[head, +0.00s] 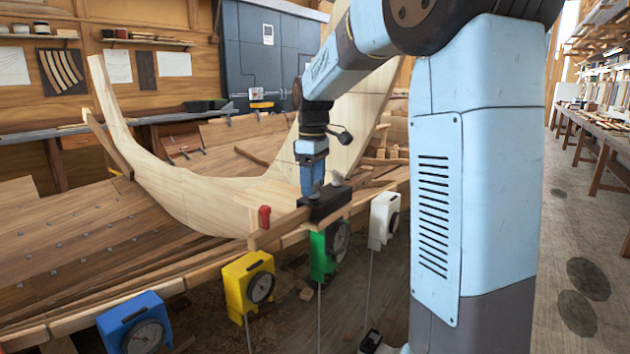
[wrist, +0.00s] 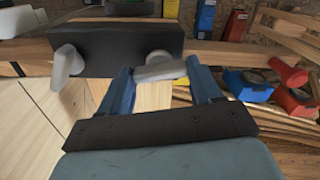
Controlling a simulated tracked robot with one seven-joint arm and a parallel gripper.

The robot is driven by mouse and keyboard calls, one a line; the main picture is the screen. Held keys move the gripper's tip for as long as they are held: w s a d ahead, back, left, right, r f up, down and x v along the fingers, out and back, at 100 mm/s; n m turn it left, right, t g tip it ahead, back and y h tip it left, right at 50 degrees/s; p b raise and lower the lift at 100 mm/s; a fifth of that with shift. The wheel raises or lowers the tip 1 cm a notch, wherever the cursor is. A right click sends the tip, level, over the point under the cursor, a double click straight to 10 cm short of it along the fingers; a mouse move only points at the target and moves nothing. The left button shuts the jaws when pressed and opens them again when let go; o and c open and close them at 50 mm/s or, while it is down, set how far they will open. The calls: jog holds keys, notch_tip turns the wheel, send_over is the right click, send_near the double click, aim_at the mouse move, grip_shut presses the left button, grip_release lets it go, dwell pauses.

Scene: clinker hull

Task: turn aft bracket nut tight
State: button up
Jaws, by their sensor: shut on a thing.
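A black bracket (head: 328,204) sits on the wooden rail at the hull's edge; it also shows in the wrist view (wrist: 115,42). It carries two pale grey wing nuts. In the wrist view my gripper (wrist: 160,69) has its blue fingers on either side of the right-hand nut (wrist: 158,72), shut on its wing, which lies nearly crosswise. The other nut (wrist: 67,66) stands free to the left, its wing more upright. In the head view my gripper (head: 312,187) points down at the bracket and hides the held nut; the free nut (head: 337,179) shows beside it.
A red-topped peg (head: 264,217) stands left of the bracket. The pale curved hull timber (head: 180,180) rises behind.

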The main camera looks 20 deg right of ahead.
jog(key=shift+d, duration=0.15)
jog(key=shift+m, duration=0.4)
jog(key=m, duration=0.3)
jog(key=shift+w+r+m, duration=0.1)
jog(key=shift+m, duration=2.4)
jog(key=o, duration=1.1)
jog(key=shift+c, duration=0.2)
